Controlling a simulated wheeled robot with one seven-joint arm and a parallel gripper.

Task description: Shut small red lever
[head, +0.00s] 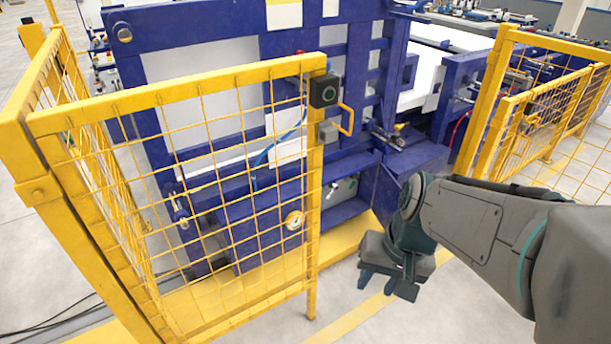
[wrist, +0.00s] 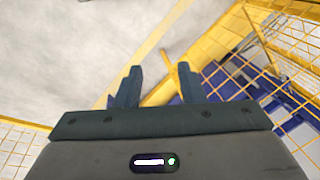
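I cannot clearly make out a small red lever in either view. A tiny red spot (head: 300,52) shows on the blue machine (head: 222,32), just above the fence gate's top rail, but I cannot tell whether it is a lever. My gripper (head: 386,286) is low at the centre right of the head view, to the right of the gate's end post and in front of the machine, pointing down. In the wrist view its two fingers (wrist: 158,80) are apart with nothing between them, over the floor.
A yellow mesh gate (head: 215,170) with a black box (head: 324,90) and yellow handle (head: 347,120) covers the machine's left part. A round gauge (head: 294,220) shows through the mesh. More yellow fence (head: 545,100) stands at right. Grey floor (head: 440,300) is clear around my gripper.

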